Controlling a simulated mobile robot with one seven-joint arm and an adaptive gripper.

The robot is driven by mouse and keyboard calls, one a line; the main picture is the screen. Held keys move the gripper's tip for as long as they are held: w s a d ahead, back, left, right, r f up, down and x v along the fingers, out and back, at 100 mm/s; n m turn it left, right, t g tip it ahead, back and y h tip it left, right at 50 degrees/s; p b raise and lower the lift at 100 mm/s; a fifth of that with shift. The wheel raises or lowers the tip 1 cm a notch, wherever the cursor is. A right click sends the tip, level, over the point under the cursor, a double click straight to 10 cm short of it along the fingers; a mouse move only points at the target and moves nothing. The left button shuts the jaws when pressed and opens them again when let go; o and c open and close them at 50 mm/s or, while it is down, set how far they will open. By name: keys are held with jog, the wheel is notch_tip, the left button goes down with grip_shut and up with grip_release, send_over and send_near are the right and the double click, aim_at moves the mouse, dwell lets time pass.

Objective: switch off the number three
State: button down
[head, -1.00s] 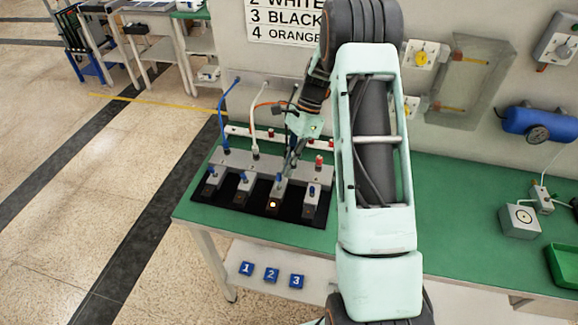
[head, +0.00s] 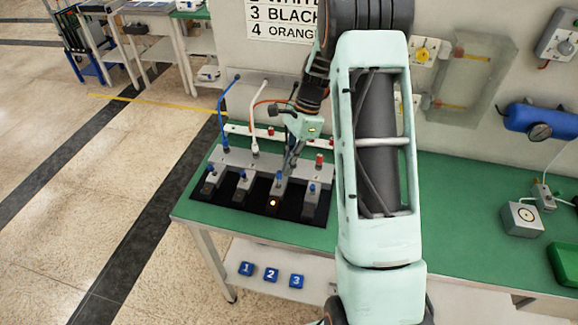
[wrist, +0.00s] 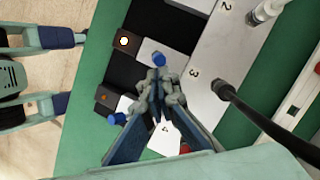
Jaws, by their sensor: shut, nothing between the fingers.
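My gripper (wrist: 160,92) is shut and empty. In the wrist view its tips are right beside the number three knob, between it and the number four knob (wrist: 117,118); I cannot tell whether they touch it. In the head view my gripper (head: 287,167) hangs just behind the third switch and partly hides it.
The switch panel lies on a green bench (head: 440,215). A black cable (wrist: 265,115) enters beside the printed 3. Blue (head: 222,105) and white (head: 258,110) cables rise at the left. A wall sign (head: 285,18) pairs 3 with black. Bench space right of the panel is partly clear.

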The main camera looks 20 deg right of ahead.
jog(key=shift+s+a+t+h+b, duration=0.2)
jog(key=shift+t+h+b, duration=0.1)
jog(key=shift+t+b, duration=0.15)
jog(key=shift+s+a+r+t+h+b, duration=0.1)
jog(key=shift+s+a+t+h+b, duration=0.15)
jog(key=shift+s+t+h+b, duration=0.55)
jog(key=shift+a+r+t+b, duration=0.15)
jog(key=shift+t+b, duration=0.4)
jog(key=shift+b, duration=0.2)
jog(key=shift+s, duration=0.15)
jog(key=shift+r, duration=0.1)
jog(key=shift+r+p, duration=0.75)
jog(key=shift+r, duration=0.05)
